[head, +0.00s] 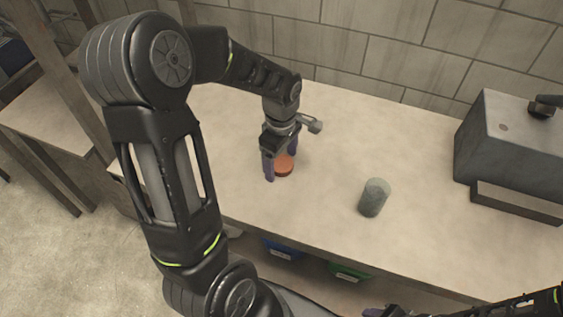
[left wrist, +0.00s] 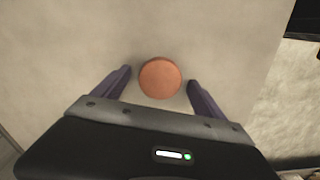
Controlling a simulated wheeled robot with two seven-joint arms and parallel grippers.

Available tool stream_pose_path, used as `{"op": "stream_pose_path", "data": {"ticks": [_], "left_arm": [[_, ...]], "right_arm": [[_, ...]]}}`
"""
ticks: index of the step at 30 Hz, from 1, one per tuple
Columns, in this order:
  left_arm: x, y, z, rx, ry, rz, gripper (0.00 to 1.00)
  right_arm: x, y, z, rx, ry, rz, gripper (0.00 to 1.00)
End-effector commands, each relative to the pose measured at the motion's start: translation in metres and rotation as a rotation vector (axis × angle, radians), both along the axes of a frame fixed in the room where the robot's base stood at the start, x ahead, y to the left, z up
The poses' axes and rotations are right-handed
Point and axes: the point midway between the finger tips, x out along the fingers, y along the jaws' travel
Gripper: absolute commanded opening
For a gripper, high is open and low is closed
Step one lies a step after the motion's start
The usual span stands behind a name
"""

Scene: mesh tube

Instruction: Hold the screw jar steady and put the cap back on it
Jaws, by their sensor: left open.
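The cap (head: 285,168) is a flat orange-brown disc lying on the table. My left gripper (head: 281,164) points down over it with its purple fingers apart. In the left wrist view the cap (left wrist: 160,78) sits between the two fingertips, with a gap on each side. The screw jar (head: 374,197) is a grey-green cylinder standing upright on the table, to the right of the cap. No gripper is at the jar. Of my right arm only dark parts and a bit of purple (head: 383,312) show at the bottom right edge; its finger opening cannot be made out.
A grey metal box (head: 505,140) with a low ledge in front stands at the table's right. A tiled wall (head: 400,45) runs along the back. The table (head: 330,150) is bare between cap, jar and box. Blue (head: 283,250) and green bins (head: 348,271) sit below the front edge.

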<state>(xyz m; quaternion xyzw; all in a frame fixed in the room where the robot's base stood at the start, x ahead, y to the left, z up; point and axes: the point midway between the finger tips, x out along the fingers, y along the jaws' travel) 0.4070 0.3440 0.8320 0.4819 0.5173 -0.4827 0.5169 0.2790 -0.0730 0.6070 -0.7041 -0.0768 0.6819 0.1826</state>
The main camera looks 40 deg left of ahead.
Motion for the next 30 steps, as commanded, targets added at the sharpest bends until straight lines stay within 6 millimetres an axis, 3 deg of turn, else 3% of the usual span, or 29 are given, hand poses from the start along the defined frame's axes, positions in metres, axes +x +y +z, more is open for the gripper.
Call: {"op": "stream_pose_path", "data": {"ticks": [16, 30], "left_arm": [[0.0002, -0.0001, 0.0004, 0.000, -0.001, 0.000, 0.82], [0.0002, -0.0001, 0.0005, 0.000, -0.001, -0.001, 0.44]], "right_arm": [[0.0000, -0.0001, -0.0001, 0.000, 0.000, 0.000, 0.51], [-0.0001, 0.0001, -0.0001, 0.000, 0.000, 0.000, 0.51]]}}
